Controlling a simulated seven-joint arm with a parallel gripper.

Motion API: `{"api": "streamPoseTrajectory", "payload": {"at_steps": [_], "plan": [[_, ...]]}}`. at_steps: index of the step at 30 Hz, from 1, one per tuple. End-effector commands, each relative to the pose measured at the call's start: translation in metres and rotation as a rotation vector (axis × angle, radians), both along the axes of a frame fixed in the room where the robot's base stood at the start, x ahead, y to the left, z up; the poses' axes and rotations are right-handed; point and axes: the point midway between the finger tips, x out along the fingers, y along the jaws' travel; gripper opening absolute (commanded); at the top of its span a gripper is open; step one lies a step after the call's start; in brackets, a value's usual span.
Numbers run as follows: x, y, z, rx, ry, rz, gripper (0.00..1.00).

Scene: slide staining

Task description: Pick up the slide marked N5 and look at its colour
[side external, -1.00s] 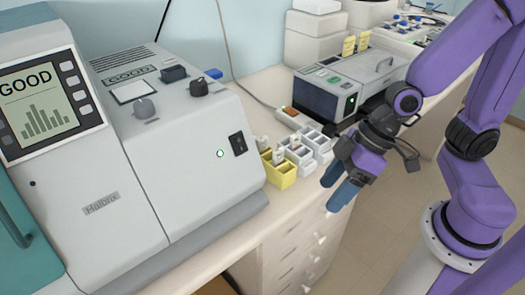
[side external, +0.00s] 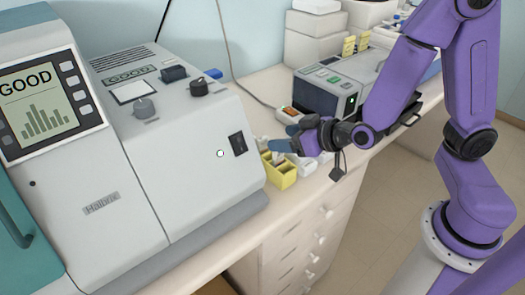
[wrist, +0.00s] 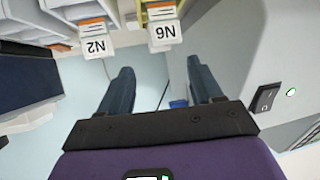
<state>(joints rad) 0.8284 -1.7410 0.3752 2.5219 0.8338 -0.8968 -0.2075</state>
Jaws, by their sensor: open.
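My gripper (side external: 282,138) is open and empty, its blue fingers above the yellow and white slide holders beside the big machine. In the wrist view, the two fingers of my gripper (wrist: 160,76) stand apart with nothing between them. Beyond the fingertips, at the top, a slide marked N2 (wrist: 96,46) and a slide marked N6 (wrist: 163,34) show with upside-down labels. N2 is by a white holder (wrist: 65,6), N6 by the yellow holder (side external: 284,179). I cannot make out a slide marked N5; my gripper hides part of the holders in the side view.
The large grey machine (side external: 185,165) with a screen reading GOOD stands close left of my gripper. A dark box device (side external: 325,92) is behind it. An orange-topped switch block (side external: 290,115) lies near the holders. The counter's front edge is close by.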

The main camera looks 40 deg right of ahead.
Motion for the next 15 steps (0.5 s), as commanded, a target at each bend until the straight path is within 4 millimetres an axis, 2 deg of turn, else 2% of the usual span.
{"api": "streamPoseTrajectory", "payload": {"at_steps": [15], "plan": [[0.048,0.009,-0.027,0.002,0.002,0.000,0.65]]}}
